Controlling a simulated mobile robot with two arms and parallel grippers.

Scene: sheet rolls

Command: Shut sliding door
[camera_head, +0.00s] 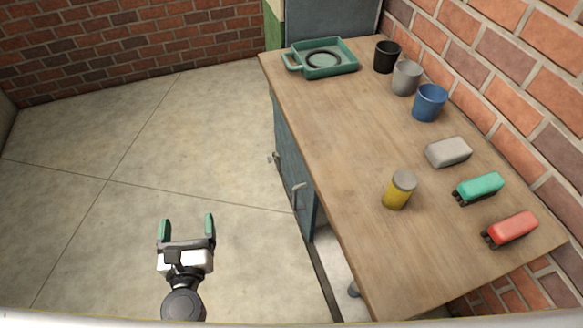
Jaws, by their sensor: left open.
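A blue-grey door panel (290,150) fronts the cabinet under the wooden counter. A metal handle (298,196) stands on its nearer part, and a second handle or knob (273,158) shows farther back. Nearer than the panel, the cabinet front is open, with a pale interior (333,255) partly showing below the counter edge. A dark rail (323,278) runs along the bottom of that gap. My left gripper (187,226) is open and empty over the floor, left of the door and apart from both handles. My right gripper is not in view.
The counter (340,150) holds a green tray (345,60), black (386,57), grey (406,78) and blue (430,102) cups, a yellow jar (398,192), and grey, green and red blocks. Brick walls stand behind and right. The floor (120,170) left of the cabinet is clear.

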